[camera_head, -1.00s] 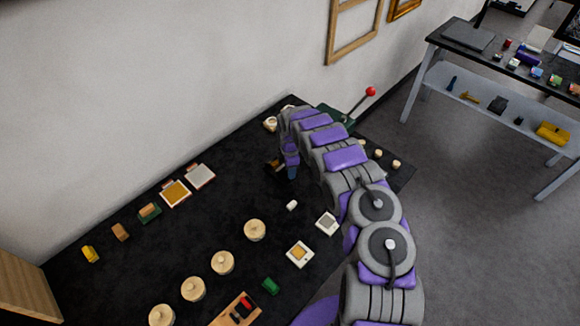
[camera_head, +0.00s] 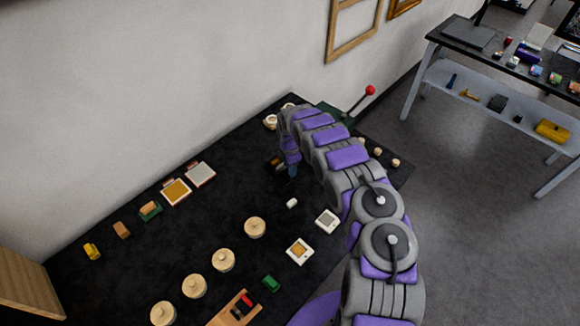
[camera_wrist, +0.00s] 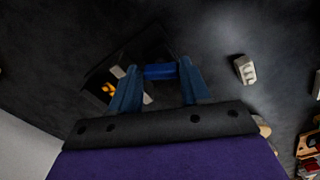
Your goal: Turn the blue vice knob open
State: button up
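The blue vice knob (camera_wrist: 160,71) shows in the wrist view as a short blue bar lying crosswise between my fingertips. The dark vice (camera_wrist: 113,60) lies behind and to the left, with a small orange piece and pale pieces on it. My gripper (camera_wrist: 159,66) has its two blue fingers apart, one on each side of the knob. I cannot tell whether either finger touches it. In the head view my gripper (camera_head: 291,171) points down at the black table, and the vice (camera_head: 274,163) is mostly hidden beside it.
A small white block (camera_head: 292,203) lies on the black table (camera_head: 110,205) in front of my gripper. Several round wooden pieces (camera_head: 223,260) stand nearer. A green device with a red-knobbed lever (camera_head: 370,90) stands behind my arm. The wall (camera_head: 150,80) borders the table's back edge.

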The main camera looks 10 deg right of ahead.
jog(key=shift+o, duration=1.1)
jog(key=shift+w+r, duration=0.1)
jog(key=shift+w, duration=0.05)
notch_tip(320, 180, up, 17)
jog(key=shift+c, duration=0.2)
